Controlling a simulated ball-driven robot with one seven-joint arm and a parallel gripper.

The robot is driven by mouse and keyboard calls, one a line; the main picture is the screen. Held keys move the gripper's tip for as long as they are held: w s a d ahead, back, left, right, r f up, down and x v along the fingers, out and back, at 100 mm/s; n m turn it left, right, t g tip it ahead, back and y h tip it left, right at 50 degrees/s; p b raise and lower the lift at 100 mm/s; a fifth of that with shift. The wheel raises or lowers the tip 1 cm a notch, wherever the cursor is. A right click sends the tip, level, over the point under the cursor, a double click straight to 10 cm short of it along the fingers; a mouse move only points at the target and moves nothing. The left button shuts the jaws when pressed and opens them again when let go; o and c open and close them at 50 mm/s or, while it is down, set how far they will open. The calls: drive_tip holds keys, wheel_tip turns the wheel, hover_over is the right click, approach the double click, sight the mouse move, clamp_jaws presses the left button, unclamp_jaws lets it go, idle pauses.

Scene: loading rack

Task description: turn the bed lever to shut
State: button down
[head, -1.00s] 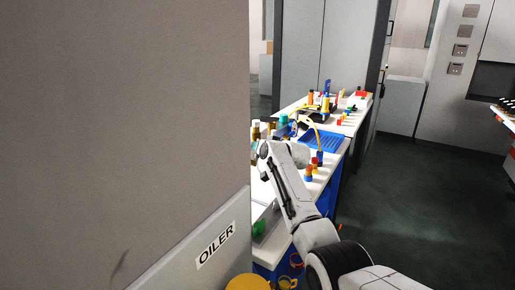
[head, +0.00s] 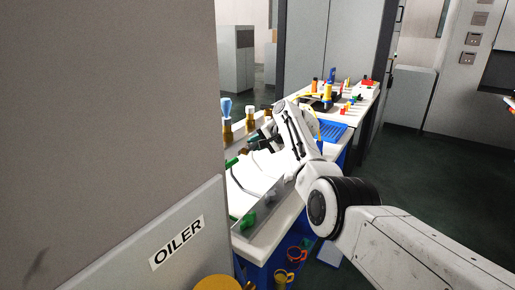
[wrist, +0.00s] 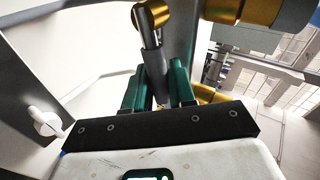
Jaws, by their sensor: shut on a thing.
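My gripper (wrist: 159,90) has green fingers and is shut on a grey rod-shaped lever (wrist: 152,60) with a brass end, in the wrist view. It appears to be the bed lever, though no label on it is readable. The lever's lower end is hidden between the fingers. In the head view my gripper (head: 262,141) is small and dark over the white bench top (head: 285,222), near the row of brass fittings; the lever cannot be made out there.
A large grey panel (head: 105,90) with an OILER plate (head: 190,225) blocks the left. Brass fittings (head: 227,128) stand along the bench's back. A blue tray (head: 332,130) lies further along. Coloured rings (head: 296,254) hang at the bench front. Dark floor (head: 425,165) is clear at right.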

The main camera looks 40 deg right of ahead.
drive_tip(key=shift+d+f+m+y+b, duration=0.1)
drive_tip(key=shift+f+m+y+b, duration=0.4)
drive_tip(key=shift+b, duration=0.9)
drive_tip(key=c, duration=1.1)
unclamp_jaws()
drive_tip(key=shift+s+r+p, duration=0.3)
drive_tip(key=shift+r, duration=0.1)
drive_tip(key=shift+p+v, duration=0.45)
drive_tip(key=shift+v, duration=4.45)
